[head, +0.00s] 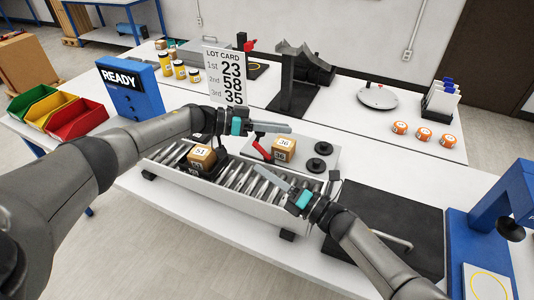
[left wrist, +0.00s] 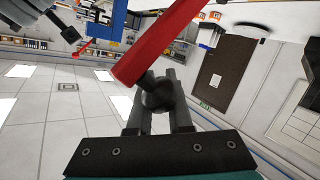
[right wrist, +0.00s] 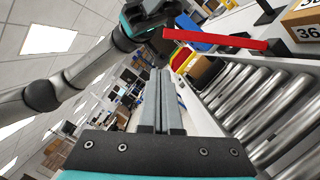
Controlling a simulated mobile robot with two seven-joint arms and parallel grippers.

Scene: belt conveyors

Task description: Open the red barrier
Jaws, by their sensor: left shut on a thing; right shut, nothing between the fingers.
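The red barrier (head: 262,149) is a short red bar beside the roller conveyor, next to the box marked 36 (head: 284,148). It also shows in the left wrist view (left wrist: 170,40) and the right wrist view (right wrist: 215,40). My left gripper (head: 288,128) is over the conveyor's far side, shut on the barrier's dark round knob (left wrist: 158,95). The fingers partly hide the knob. My right gripper (head: 262,173) is shut and empty above the rollers, on the near side of the barrier. Its closed fingers show in the right wrist view (right wrist: 160,100).
A box marked 51 (head: 202,153) sits at the conveyor's left part; bare rollers (head: 240,178) lie to its right. A lot card (head: 226,77) reads 23, 58, 35. Black discs (head: 316,165) stand right of box 36. A dark mat (head: 390,225) lies at the right.

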